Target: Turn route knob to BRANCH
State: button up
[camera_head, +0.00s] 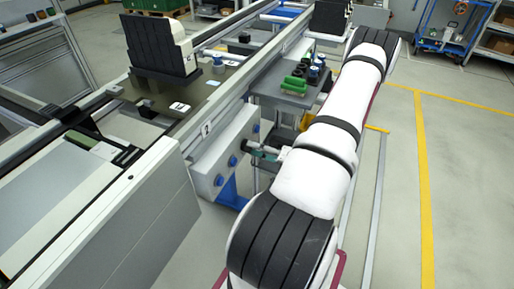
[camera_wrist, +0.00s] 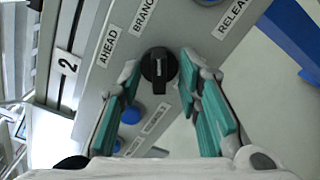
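The route knob (camera_wrist: 158,66) is black and round with a pale line, and sits on a grey panel (camera_wrist: 120,60) in the wrist view. The labels AHEAD (camera_wrist: 108,46) and BRANCH (camera_wrist: 144,14) are beside it, to its upper left. The knob's pale line runs roughly up and down in the picture. My gripper (camera_wrist: 160,85) is open, with its green-padded fingers apart, one on each side below the knob; I cannot tell whether they touch it. In the head view my gripper (camera_head: 258,152) is at the panel (camera_head: 222,150), and the knob is not clearly visible.
Blue buttons (camera_wrist: 131,114) are on the same panel, one beside the left finger, with a RELEASE label (camera_wrist: 231,18) at upper right. A grey side table (camera_head: 290,92) with green parts (camera_head: 294,84) stands beyond the gripper. The conveyor (camera_head: 190,95) runs behind the panel.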

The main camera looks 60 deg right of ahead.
jog(key=shift+s, duration=0.1)
jog(key=s, duration=1.1)
jog(key=shift+s+d, duration=0.4)
jog(key=shift+d, duration=0.05)
